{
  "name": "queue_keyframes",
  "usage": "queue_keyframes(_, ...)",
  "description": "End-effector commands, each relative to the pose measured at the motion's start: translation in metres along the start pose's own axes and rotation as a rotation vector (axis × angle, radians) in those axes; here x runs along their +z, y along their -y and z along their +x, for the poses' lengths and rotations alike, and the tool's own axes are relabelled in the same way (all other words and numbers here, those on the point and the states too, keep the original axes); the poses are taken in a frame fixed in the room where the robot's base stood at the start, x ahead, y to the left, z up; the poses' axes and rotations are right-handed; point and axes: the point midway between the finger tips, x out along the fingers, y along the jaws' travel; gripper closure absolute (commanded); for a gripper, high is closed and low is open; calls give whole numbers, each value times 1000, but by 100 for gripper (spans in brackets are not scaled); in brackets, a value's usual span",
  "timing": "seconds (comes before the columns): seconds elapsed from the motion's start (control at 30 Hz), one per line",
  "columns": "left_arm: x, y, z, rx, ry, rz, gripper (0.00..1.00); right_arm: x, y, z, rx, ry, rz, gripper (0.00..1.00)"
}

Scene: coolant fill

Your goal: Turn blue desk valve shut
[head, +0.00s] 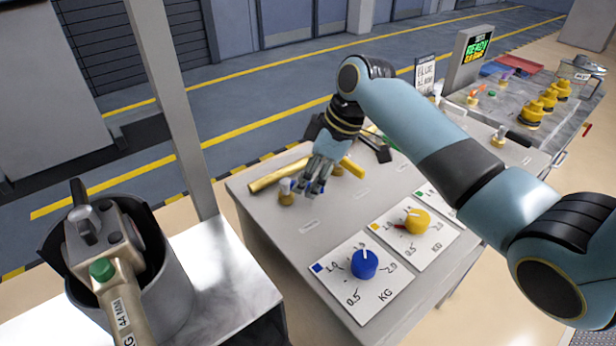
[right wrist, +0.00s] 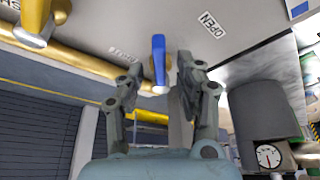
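The blue desk valve (head: 286,190) stands on the grey desk near its left edge, with a blue lever on a brass-coloured body. In the right wrist view its blue lever (right wrist: 158,58) points up and down the picture, with an OPEN label (right wrist: 211,24) to its right and another label (right wrist: 123,53) to its left. My right gripper (head: 316,184) hangs just right of the valve in the head view. In the right wrist view its fingers (right wrist: 160,80) are spread to either side of the lever, with no clear contact. My left gripper is not in view.
A yellow-handled valve (head: 352,166) stands close behind my right gripper. A brass pipe (head: 278,175) runs along the desk's far side. A blue dial (head: 364,264) and a yellow dial (head: 417,221) sit at the front. A grey container (head: 165,280) with a nozzle stands at lower left.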

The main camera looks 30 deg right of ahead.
Motion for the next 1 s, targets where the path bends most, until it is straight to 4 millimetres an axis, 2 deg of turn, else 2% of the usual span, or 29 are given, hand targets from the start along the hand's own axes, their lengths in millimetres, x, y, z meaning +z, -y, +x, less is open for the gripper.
queue_keyframes(0.1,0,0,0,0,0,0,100,0,0,7,-1,0,0,64)
queue_keyframes(0.37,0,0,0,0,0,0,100,0,0,8,0,-1,0,64)
queue_keyframes(0.63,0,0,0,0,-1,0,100,0,0,8,0,0,0,98)
queue_keyframes(1.0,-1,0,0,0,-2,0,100,0,0,8,0,0,1,100)
